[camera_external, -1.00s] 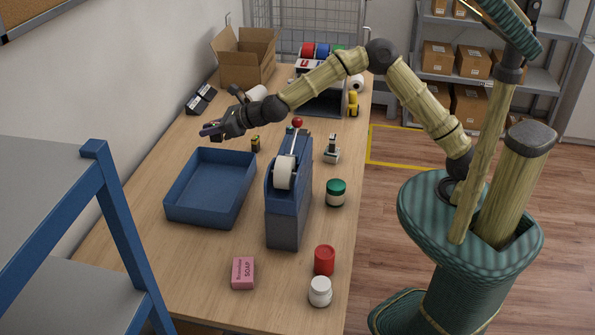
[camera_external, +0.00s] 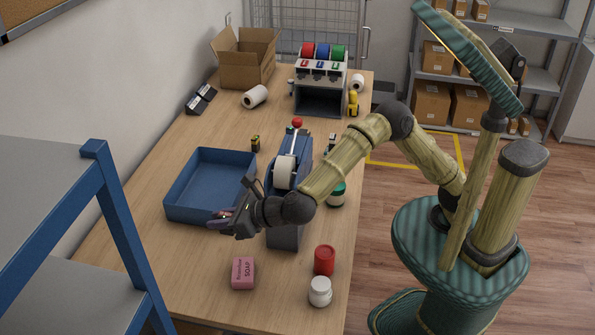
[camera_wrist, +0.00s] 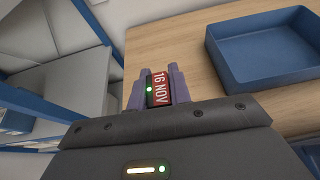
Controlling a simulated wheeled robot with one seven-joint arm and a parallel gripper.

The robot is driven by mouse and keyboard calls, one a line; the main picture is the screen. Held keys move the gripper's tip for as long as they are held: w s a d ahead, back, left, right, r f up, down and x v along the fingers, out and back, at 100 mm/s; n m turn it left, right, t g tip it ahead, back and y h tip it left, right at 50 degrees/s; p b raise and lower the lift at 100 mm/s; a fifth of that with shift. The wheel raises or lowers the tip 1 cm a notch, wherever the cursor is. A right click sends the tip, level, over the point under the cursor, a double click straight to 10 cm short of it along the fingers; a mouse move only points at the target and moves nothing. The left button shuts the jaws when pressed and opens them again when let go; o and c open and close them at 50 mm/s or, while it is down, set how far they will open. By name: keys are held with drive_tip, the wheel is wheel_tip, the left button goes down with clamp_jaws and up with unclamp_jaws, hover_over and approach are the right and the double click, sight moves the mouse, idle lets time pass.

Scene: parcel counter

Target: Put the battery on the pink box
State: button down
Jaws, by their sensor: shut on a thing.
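My gripper (camera_external: 221,216) is shut on a small dark block with a red face (camera_wrist: 160,88) reading "16 NOV", held between its purple fingers in the wrist view. In the external view the gripper appears over the front right corner of the blue tray; its exact height is unclear. A small black and gold thing (camera_external: 255,143) that looks like the battery stands on the counter behind the tray, apart from my gripper. The pink box (camera_external: 243,272), marked SOAP, lies on the counter in front of the tray, with nothing on it.
The blue tray (camera_external: 176,205) looks empty; it also shows in the wrist view (camera_wrist: 262,82). A blue tape dispenser (camera_external: 285,238) stands right of it, partly behind my arm. A red jar (camera_external: 324,260) and a white jar (camera_external: 320,292) stand right of the pink box.

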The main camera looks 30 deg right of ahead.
sight(230, 233)
drive_tip(key=s+f, duration=0.1)
drive_tip(key=d+f+b, duration=0.1)
drive_tip(key=shift+s+f+b, duration=0.3)
drive_tip(key=shift+s+f, duration=0.05)
drive_tip(key=shift+s+d, duration=0.15)
drive_tip(key=shift+d, duration=0.05)
drive_tip(key=shift+f, duration=0.1)
drive_tip(key=shift+s+f, duration=0.15)
drive_tip(key=shift+f, duration=0.1)
wheel_tip(230, 233, down, 4)
drive_tip(key=shift+f+b, duration=0.25)
drive_tip(key=shift+b, duration=0.15)
drive_tip(key=shift+f+b, duration=0.3)
drive_tip(key=shift+f, duration=2.15)
drive_tip(key=shift+f, duration=0.1)
